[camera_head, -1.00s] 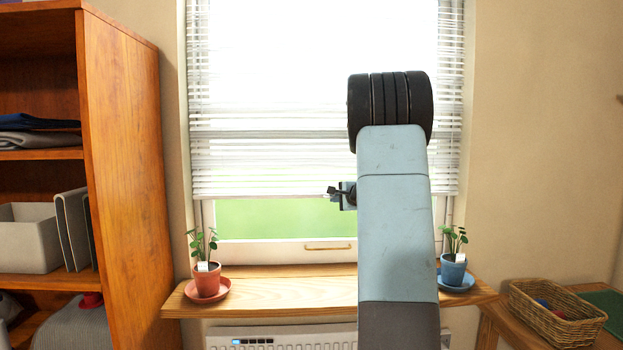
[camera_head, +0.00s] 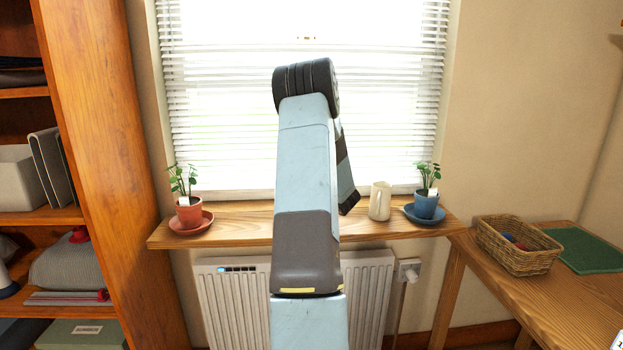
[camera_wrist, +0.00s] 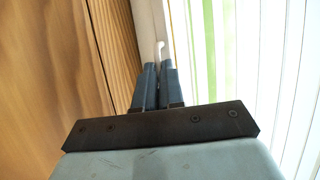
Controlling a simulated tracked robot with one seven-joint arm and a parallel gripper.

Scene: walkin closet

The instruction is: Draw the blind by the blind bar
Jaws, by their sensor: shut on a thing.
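The white slatted blind (camera_head: 220,110) hangs down over nearly the whole window in the head view. Its blind bar (camera_head: 240,194) is at the bottom, close to the wooden sill; whether it touches is unclear. In the wrist view the slats (camera_wrist: 265,60) run along the right side. My gripper (camera_wrist: 154,68) has its two dark fingers close together, shut on the bar, with a small white piece (camera_wrist: 159,48) showing at the tips. In the head view my arm hides the gripper and the middle of the bar.
A radiator (camera_head: 370,290) is below. A shelf unit (camera_head: 100,130) stands left; a wicker basket (camera_head: 518,246) sits on a table right.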

